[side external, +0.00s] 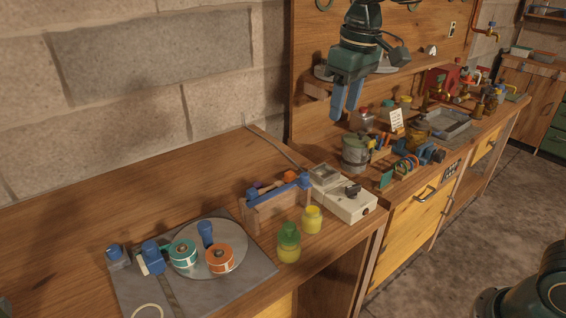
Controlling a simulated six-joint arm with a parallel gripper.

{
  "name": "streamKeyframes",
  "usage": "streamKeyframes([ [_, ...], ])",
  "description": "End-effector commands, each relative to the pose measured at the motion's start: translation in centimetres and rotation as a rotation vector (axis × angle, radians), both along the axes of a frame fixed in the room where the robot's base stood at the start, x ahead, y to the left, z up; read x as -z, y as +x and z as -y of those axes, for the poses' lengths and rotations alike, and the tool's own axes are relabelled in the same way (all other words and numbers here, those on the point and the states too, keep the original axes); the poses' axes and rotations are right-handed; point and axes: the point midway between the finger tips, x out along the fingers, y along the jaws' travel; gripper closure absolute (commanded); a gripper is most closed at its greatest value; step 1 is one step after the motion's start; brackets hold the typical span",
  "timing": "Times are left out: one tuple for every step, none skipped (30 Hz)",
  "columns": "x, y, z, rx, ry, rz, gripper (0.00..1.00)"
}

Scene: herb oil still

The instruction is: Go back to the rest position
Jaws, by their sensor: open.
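My gripper (346,100) hangs in the upper middle of the side external view, its blue fingers pointing down. It is open, with nothing between the fingers. It is in the air in front of the wooden back panel, above the grey metal pot (355,153) and apart from it. My green wrist and forearm reach up out of the top of the frame.
A wooden caddy (276,212), a white scale (345,203), a green-capped jar (288,243) and a yellow jar (312,219) stand on the front bench. A grey mat (255,272) holds a round plate with tape rolls. Several jars and a metal tray (452,124) crowd the back bench.

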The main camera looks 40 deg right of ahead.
Motion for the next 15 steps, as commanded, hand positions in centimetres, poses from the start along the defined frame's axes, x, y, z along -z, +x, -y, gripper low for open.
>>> streamKeyframes([
  [-0.5, -1.2, 0.3, 0.009, 0.002, 0.016, 0.57],
  [-0.7, -1.8, 0.5, 0.014, 0.004, 0.025, 0.57],
  [-0.9, -2.7, 0.7, 0.021, 0.005, 0.038, 0.57],
  [-1.1, -3.3, 0.8, 0.025, 0.006, 0.046, 0.57],
  [-1.2, -4.0, 1.0, 0.03, 0.007, 0.054, 0.57],
  [-1.4, -4.8, 1.2, 0.036, 0.009, 0.067, 0.57],
  [-1.5, -5.4, 1.3, 0.04, 0.01, 0.076, 0.57],
  [-1.5, -6.1, 1.4, 0.045, 0.011, 0.084, 0.57],
  [-1.6, -6.9, 1.6, 0.051, 0.012, 0.096, 0.57],
  [-1.6, -7.6, 1.7, 0.056, 0.014, 0.105, 0.57],
  [-1.7, -8.3, 1.9, 0.061, 0.015, 0.114, 0.57],
  [-1.7, -9.1, 2.0, 0.068, 0.016, 0.126, 0.57],
  [-1.7, -9.7, 2.1, 0.073, 0.018, 0.135, 0.57],
  [-1.6, -10.4, 2.3, 0.078, 0.019, 0.143, 0.57],
  [-1.5, -11.3, 2.4, 0.084, 0.02, 0.155, 0.57],
])
